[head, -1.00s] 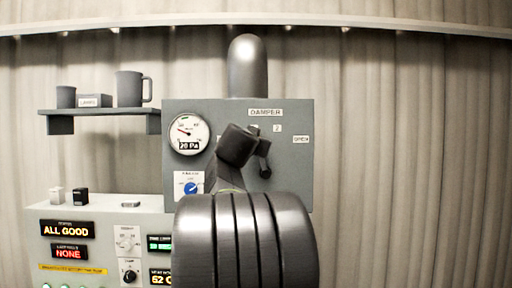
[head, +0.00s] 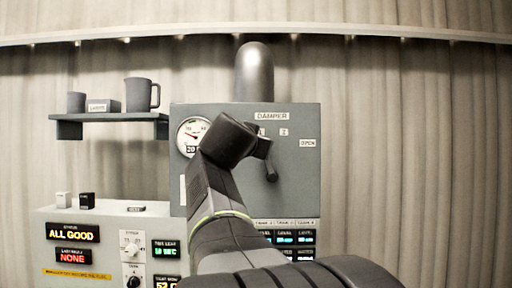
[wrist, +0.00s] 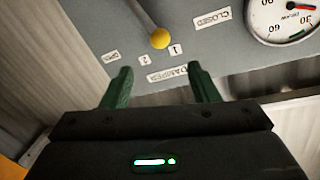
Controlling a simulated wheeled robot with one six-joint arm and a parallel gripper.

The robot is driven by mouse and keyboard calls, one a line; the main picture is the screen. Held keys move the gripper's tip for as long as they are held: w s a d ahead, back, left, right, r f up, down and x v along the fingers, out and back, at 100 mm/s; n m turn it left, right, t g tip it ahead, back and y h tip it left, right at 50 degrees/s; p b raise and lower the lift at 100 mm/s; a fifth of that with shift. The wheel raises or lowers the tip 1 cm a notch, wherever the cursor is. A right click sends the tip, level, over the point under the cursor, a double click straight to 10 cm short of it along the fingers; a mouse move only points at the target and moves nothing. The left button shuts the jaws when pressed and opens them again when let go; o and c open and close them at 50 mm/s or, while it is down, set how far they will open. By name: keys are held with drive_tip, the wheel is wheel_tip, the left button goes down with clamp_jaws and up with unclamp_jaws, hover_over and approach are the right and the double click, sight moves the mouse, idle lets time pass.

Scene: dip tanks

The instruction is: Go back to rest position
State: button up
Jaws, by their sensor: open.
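My gripper (wrist: 160,68) is open and empty in the wrist view, its two green fingers spread apart. It faces the grey damper panel (wrist: 90,30), which appears upside down there. The damper lever's yellow knob (wrist: 160,38) is beyond the fingertips, apart from them, and the lever points toward the label 1 (wrist: 175,50). In the head view my arm reaches up in front of the damper panel (head: 300,185). My arm's dark wrist covers part of the panel, and I cannot make out the fingers or the yellow knob there.
A pressure gauge (head: 187,132) is partly covered by my arm. A shelf (head: 110,118) with mugs hangs at the left, above a control box (head: 100,222) reading ALL GOOD and NONE. Lit displays (head: 305,240) sit below the panel. The right side, before the curtain-like wall (head: 430,160), looks clear.

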drive_tip(key=shift+w, duration=0.1)
drive_tip(key=w+d+p, duration=0.1)
drive_tip(key=w+p, duration=0.1)
drive_tip(key=w, duration=0.2)
drive_tip(key=w+p, duration=0.1)
drive_tip(key=w, duration=0.4)
drive_tip(key=w+d+p, duration=0.1)
drive_tip(key=w+p, duration=0.1)
drive_tip(key=w, duration=0.2)
drive_tip(key=shift+w+d+f+p, duration=0.15)
drive_tip(key=shift+w+d+p, duration=0.15)
drive_tip(key=shift+d, duration=0.05)
drive_tip(key=shift+s+a+f, duration=0.1)
drive_tip(key=shift+s+a, duration=0.05)
drive_tip(key=shift+s+b, duration=0.1)
drive_tip(key=shift+b, duration=0.2)
